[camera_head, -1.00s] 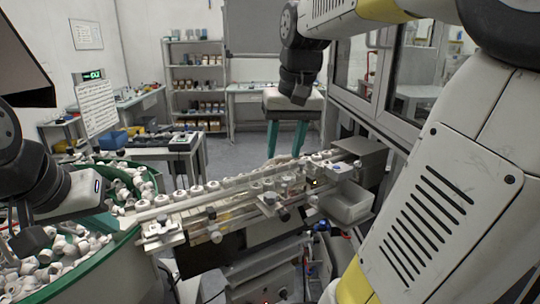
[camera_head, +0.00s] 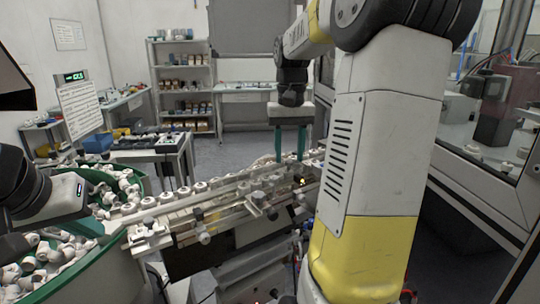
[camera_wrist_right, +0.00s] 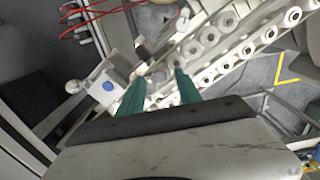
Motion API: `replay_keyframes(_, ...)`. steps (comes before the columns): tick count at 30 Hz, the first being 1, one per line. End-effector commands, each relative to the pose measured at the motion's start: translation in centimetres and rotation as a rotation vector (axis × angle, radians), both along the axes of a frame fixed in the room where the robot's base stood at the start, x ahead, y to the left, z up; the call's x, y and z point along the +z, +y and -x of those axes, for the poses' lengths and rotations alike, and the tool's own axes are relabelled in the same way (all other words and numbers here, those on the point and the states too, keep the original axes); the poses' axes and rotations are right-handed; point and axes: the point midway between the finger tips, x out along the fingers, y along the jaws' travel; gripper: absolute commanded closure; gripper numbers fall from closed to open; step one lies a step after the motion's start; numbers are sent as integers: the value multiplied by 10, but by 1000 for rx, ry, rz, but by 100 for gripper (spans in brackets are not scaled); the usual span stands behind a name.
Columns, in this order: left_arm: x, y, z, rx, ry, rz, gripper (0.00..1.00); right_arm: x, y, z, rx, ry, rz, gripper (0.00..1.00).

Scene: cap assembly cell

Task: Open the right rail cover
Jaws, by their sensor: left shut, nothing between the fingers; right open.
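The rail (camera_head: 150,212) runs from lower left to upper right in the head view, with white caps in a row along its back side. A clear cover (camera_head: 268,184) appears to lie over its right part; its edges are hard to make out.
Green-rimmed bins (camera_head: 95,270) full of white caps stand at the left. Small knobs and clamps (camera_head: 203,233) stick out from the rail's front. My right arm hides the area right of the rail. A glass-walled machine (camera_head: 490,120) stands at the right.

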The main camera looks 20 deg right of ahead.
Motion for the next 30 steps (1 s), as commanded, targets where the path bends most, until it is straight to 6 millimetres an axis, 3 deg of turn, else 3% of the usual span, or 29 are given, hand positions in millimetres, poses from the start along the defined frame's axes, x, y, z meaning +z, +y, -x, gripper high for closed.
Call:
replay_keyframes(11,0,0,0,0,0,0,100,-10,0,0,0,-1,0,59)
replay_keyframes(18,0,0,0,0,0,0,100,-10,0,0,0,-1,0,100)
replay_keyframes(30,0,0,0,0,0,0,100,-9,0,0,0,-1,0,100)
